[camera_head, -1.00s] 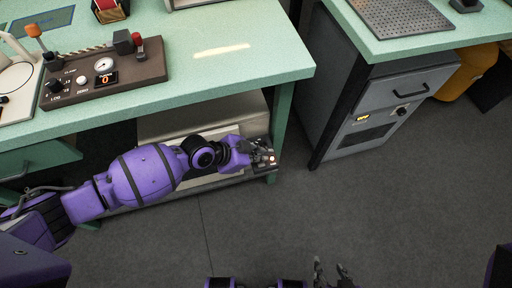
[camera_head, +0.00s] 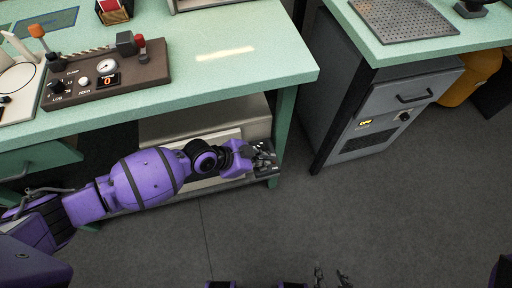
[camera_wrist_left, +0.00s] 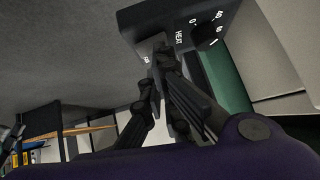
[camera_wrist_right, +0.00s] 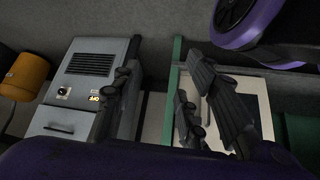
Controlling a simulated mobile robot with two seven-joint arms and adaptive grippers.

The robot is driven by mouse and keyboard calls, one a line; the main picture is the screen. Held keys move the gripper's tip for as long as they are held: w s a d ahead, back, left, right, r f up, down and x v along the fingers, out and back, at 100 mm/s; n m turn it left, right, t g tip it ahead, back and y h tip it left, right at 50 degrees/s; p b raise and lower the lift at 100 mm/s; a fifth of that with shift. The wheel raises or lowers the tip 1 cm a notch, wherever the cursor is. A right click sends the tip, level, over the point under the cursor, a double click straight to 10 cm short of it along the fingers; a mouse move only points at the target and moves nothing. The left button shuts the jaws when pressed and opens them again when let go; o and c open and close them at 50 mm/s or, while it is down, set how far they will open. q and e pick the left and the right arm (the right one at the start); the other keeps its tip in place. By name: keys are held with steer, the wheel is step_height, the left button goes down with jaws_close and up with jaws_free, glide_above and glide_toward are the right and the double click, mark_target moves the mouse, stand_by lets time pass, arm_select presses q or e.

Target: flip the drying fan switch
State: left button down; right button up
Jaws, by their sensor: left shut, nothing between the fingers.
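A dark control box (camera_head: 266,171) sits at the right end of the low shelf under the left bench. In the left wrist view the box (camera_wrist_left: 136,19) shows a HEAT label, a knob (camera_wrist_left: 205,36) with numbers, and another label partly hidden by my fingers. My left gripper (camera_head: 267,157) is shut and empty; in the left wrist view its fingertips (camera_wrist_left: 160,45) are at the box face beside the hidden label. My right gripper (camera_head: 332,277) is open and empty above the floor.
A grey cabinet (camera_head: 385,105) with a lit OFF display stands under the right bench (camera_head: 420,45). The left bench top (camera_head: 240,65) carries a brown control panel (camera_head: 105,78). The bench leg (camera_head: 281,135) is close to my left gripper. The floor in front is clear.

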mark_target(264, 170)
arm_select(q)
steer(key=shift+s+d+r, duration=0.1)
steer(key=shift+s+d, duration=0.05)
steer(key=shift+s, duration=0.3)
step_height(264, 170, up, 4)
steer(key=p, duration=0.3)
steer(key=shift+d+p, duration=0.15)
steer(key=shift+p, duration=0.25)
steer(key=v, duration=1)
steer(key=shift+s, duration=0.25)
